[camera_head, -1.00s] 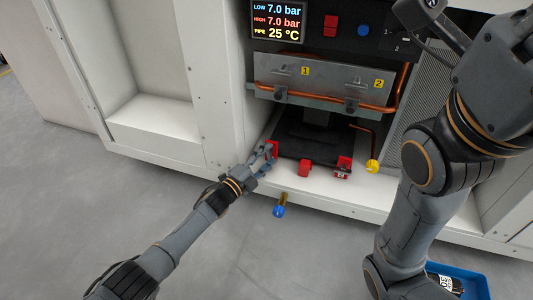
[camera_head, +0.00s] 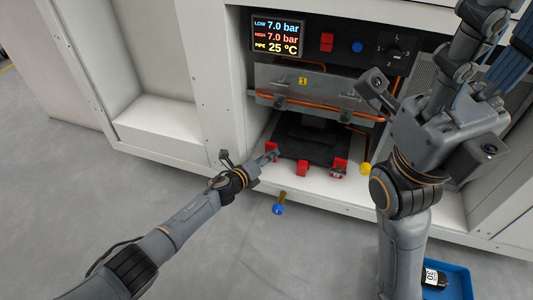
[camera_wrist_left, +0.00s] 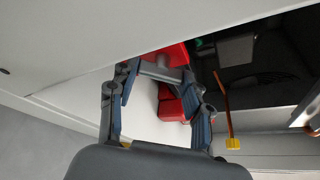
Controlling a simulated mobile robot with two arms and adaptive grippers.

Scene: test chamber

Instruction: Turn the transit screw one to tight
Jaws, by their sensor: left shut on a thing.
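Several red parts sit around the black base plate (camera_head: 300,148) in the cabinet's lower bay. The left red part, which looks like a transit screw (camera_head: 271,147), is at the plate's left corner. My left gripper (camera_head: 268,156) is shut on it; the fingers partly hide it. In the left wrist view the red part (camera_wrist_left: 172,54) lies at the tips of my left gripper (camera_wrist_left: 165,72). No number on it is readable. Another red part (camera_head: 302,168) is at the plate's front, and one (camera_head: 339,166) at its right. My right gripper (camera_head: 500,75) is raised at upper right, its fingers unclear.
A yellow cap (camera_head: 365,169) and copper pipe are right of the plate. A blue-ended valve (camera_head: 278,208) sticks out in front. A grey panel (camera_head: 330,84) hangs above. A display (camera_head: 278,36) reads 7.0 bar twice and 25 °C. A blue tray (camera_head: 455,283) is lower right.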

